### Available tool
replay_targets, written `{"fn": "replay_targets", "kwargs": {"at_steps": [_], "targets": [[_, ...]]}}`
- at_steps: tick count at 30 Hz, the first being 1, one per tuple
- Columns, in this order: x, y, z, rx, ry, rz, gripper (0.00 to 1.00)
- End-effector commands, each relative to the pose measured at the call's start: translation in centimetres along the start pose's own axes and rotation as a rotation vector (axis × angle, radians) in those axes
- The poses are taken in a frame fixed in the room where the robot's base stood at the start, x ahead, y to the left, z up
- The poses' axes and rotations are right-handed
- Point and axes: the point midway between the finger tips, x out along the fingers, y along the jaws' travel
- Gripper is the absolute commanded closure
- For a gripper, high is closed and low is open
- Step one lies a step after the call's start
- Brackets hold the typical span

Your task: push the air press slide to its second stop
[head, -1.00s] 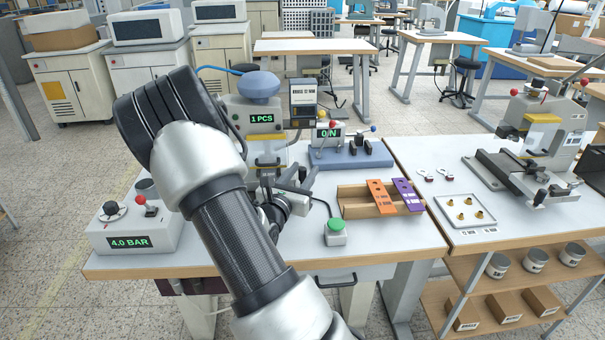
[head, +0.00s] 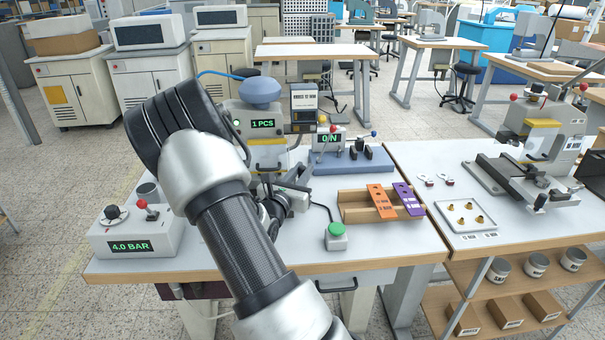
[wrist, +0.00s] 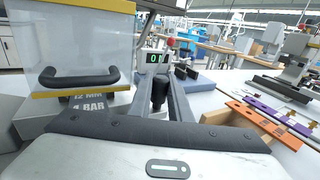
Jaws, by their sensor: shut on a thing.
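The air press (head: 262,110) stands at the back of the table behind my arm, with a "1 PCS" display. Its clear, yellow-edged guard (wrist: 85,45) with a black handle fills the left of the wrist view. My gripper (head: 298,182) is low at the front right of the press. In the wrist view my gripper (wrist: 160,85) is shut on a black knob (wrist: 159,92), which looks like the slide's handle. The rest of the slide is hidden by my arm and gripper. Below the guard a base (wrist: 88,102) reads "12 MM 4 BAR".
A pressure box (head: 135,235) reading "4.0 BAR" stands left. A green button (head: 337,230) stands front right of my gripper. A wooden rack (head: 358,209) holds orange and purple strips. A blue fixture (head: 340,160) with a "0 N" display stands behind.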

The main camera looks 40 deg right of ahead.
Motion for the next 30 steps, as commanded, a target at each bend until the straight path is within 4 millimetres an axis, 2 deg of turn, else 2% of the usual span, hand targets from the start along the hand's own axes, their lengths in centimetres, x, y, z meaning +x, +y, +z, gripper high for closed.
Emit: {"fn": "replay_targets", "kwargs": {"at_steps": [2, 3, 6, 14, 19, 23, 30], "targets": [[0.2, 0.2, 0.2, 0.000, -0.005, 0.005, 1.00], [0.2, 0.2, 0.3, 0.000, -0.005, 0.005, 0.78], [0.2, 0.2, 0.2, 0.001, -0.005, 0.005, 0.64], [0.0, 0.2, 0.2, 0.001, -0.003, 0.006, 0.64], [-1.0, -0.3, 0.1, 0.000, 0.000, 0.005, 0.64], [-2.9, -1.2, 0.1, 0.000, 0.000, 0.005, 0.64], [-7.7, -1.3, 0.2, 0.001, -0.001, 0.007, 0.64]]}}
